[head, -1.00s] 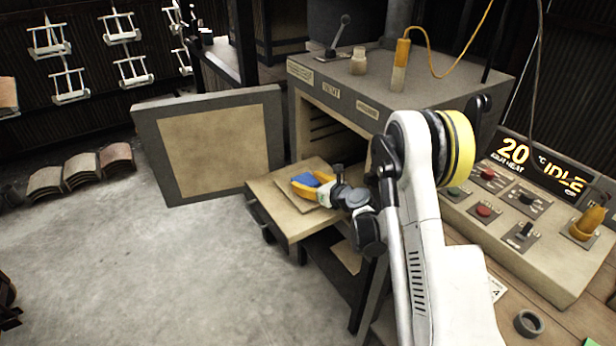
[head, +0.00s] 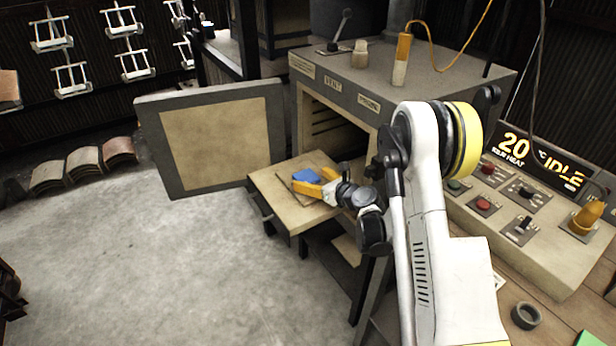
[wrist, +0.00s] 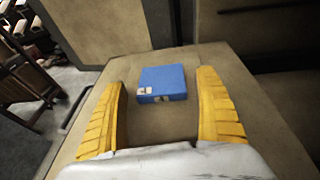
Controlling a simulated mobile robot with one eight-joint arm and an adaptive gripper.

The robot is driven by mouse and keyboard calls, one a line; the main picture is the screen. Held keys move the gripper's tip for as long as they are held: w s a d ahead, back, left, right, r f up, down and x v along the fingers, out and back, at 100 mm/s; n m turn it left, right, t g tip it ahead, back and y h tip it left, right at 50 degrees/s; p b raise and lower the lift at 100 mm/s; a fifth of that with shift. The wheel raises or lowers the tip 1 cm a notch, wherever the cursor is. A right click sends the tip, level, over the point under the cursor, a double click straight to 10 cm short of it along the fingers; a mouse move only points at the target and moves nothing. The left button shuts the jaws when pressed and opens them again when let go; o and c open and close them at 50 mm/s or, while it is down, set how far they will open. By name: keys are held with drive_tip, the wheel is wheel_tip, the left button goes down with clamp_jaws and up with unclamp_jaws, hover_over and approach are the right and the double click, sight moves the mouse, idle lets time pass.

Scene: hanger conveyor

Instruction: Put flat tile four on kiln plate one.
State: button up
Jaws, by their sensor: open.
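A blue flat tile (wrist: 162,83) with a small pale label on its near edge lies on a tan plate (wrist: 200,62) in front of the kiln. It also shows in the head view (head: 306,176). My gripper (wrist: 165,98) is open, with one yellow finger to each side of the tile and nearer to me. I see no contact between the fingers and the tile. I cannot read a number on the tile or the plate. In the head view my gripper (head: 322,183) is low over the plate.
The kiln (head: 390,85) stands behind the plate with its door (head: 212,138) swung open to the left. A control panel (head: 510,215) is on the right. Curved tiles (head: 85,162) lean on the floor at the left. Frames hang from a conveyor (head: 118,50).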

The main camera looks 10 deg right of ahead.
drive_tip(key=p+v, duration=0.1)
drive_tip(key=v, duration=0.4)
drive_tip(key=shift+s+d+r, duration=0.1)
drive_tip(key=shift+s+r, duration=0.05)
drive_tip(key=shift+s, duration=0.1)
idle(0.9)
